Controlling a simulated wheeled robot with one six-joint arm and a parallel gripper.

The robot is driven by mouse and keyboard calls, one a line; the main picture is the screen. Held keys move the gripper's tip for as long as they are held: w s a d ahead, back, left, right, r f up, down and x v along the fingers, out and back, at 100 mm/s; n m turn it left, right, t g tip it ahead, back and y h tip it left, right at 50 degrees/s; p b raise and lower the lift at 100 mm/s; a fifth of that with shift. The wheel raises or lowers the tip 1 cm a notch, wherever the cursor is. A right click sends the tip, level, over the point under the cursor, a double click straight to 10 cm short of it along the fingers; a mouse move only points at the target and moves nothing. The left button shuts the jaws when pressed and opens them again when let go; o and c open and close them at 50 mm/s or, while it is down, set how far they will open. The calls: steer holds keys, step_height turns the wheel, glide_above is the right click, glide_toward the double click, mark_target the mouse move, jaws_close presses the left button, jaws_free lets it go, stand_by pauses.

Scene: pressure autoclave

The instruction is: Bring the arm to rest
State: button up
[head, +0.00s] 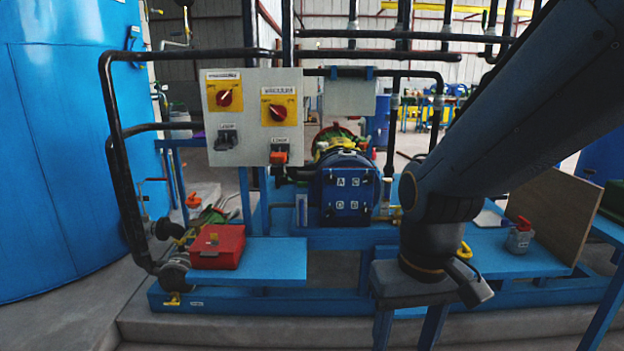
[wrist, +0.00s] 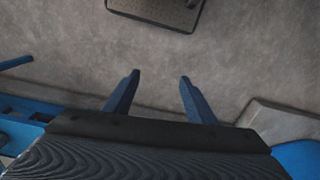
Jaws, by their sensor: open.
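My arm comes in from the upper right of the head view and bends down near the blue bench. In the head view its fingers cannot be made out. In the wrist view my gripper (wrist: 158,82) shows two dark blue fingers spread apart. Nothing is between them. Below them is bare grey concrete floor (wrist: 130,50).
A red box (head: 217,247) sits on a blue shelf (head: 275,262) at left. A grey panel with rotary switches (head: 254,116) stands above it. A blue motor (head: 345,188) is behind my arm. A small grey, red-topped container (head: 519,238) and a brown board (head: 550,215) are at right.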

steer(key=d+r+m+p, duration=0.1)
steer(key=d+r+p, duration=0.4)
steer(key=p, duration=0.4)
steer(key=shift+s+d+p, duration=0.2)
steer(key=shift+s+p, duration=0.05)
steer(key=shift+p, duration=0.05)
